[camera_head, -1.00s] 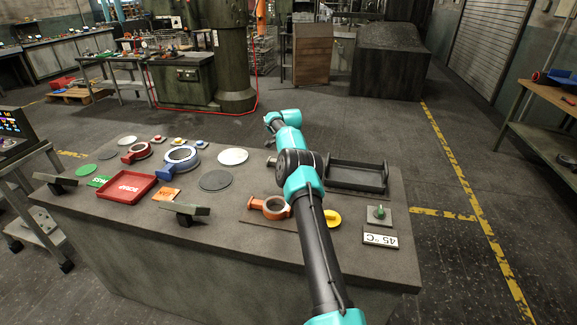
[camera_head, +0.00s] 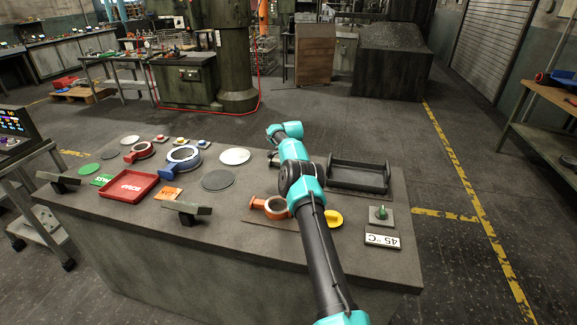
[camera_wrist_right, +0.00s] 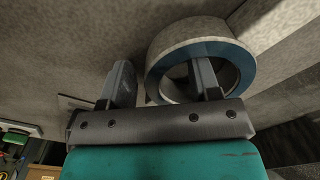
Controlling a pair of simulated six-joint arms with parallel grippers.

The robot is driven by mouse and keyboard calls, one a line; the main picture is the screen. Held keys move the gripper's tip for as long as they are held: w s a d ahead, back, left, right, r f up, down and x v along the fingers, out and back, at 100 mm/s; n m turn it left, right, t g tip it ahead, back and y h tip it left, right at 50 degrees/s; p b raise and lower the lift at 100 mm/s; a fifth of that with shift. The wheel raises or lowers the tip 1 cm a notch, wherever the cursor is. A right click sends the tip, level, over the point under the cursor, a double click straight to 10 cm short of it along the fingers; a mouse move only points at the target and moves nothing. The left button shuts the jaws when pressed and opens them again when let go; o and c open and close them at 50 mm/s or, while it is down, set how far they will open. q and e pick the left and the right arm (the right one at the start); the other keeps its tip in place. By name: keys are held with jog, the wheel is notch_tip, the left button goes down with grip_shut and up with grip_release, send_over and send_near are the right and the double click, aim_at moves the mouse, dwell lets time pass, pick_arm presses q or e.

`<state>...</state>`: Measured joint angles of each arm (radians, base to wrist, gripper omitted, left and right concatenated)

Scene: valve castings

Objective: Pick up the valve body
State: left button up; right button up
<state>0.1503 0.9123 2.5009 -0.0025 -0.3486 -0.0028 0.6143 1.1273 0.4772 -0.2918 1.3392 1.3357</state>
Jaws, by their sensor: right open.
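In the right wrist view, a round hollow casting (camera_wrist_right: 200,52) with a pale outer wall and a blue end face lies ahead of my right gripper (camera_wrist_right: 163,78); it looks like the valve body. My right gripper is open. Its right finger overlaps the ring's opening and its left finger is outside the wall; I cannot tell whether either touches. In the head view my right arm hides most of this spot. Other castings with ring and neck shapes sit on the bench: a blue one (camera_head: 168,168), a red one (camera_head: 130,157) and an orange one (camera_head: 257,203). My left gripper is not in view.
A red tray (camera_head: 128,186) lies at the left of the bench, and a dark open tray (camera_head: 357,186) right of my arm. A yellow part (camera_head: 334,217), a green-topped part (camera_head: 380,214) and a 45 °C plate (camera_head: 382,240) lie at the right. Flat discs (camera_head: 218,180) lie mid-bench.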

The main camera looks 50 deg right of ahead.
jog(key=shift+c, duration=0.4)
grip_shut()
dwell(0.9)
jog(key=shift+r, duration=0.15)
